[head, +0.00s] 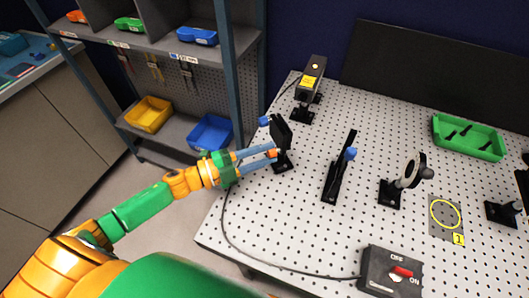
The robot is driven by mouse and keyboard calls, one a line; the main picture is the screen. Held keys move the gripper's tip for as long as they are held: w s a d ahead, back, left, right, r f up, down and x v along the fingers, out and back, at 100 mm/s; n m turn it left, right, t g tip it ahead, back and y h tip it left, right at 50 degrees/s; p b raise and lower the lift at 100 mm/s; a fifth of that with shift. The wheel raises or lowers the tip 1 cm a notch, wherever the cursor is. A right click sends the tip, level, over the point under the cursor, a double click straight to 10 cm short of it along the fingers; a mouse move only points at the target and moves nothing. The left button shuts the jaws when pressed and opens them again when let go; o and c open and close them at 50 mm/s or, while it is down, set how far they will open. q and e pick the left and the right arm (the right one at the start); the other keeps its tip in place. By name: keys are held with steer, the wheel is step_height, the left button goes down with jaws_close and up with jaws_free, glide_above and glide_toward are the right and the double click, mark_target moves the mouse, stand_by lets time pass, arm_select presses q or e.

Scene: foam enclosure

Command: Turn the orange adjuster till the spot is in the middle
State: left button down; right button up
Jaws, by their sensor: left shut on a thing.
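My left gripper (257,157) reaches in from the left, its two bluish fingers shut at the lower side of a black mirror mount (280,132). The orange adjuster (272,153) is a small knob between the fingertips, partly covered by them. A blue knob (264,121) sits higher on the same mount. The mount stands upright on a black base on the perforated board. I cannot make out a light spot anywhere. My right gripper is not in view.
A laser-like box (312,78) stands behind the mount. A blue-knobbed holder (340,168), a round lens holder (408,175) and a green tray (468,138) stand to the right. A switch box (391,272) with cable is in front. A yellow ring (445,214) marks the board (290,232).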

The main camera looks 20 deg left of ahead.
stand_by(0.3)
arm_select(q)
steer(key=c, duration=0.6)
jaws_free()
steer(key=shift+a, duration=0.1)
steer(key=b+v, duration=0.1)
steer(key=v, duration=0.5)
steer(key=shift+s+a+f+b, duration=0.15)
steer(key=shift+s+a+b, duration=0.1)
steer(key=shift+b, duration=0.1)
steer(key=shift+s+a, duration=0.1)
steer(key=shift+s, duration=0.05)
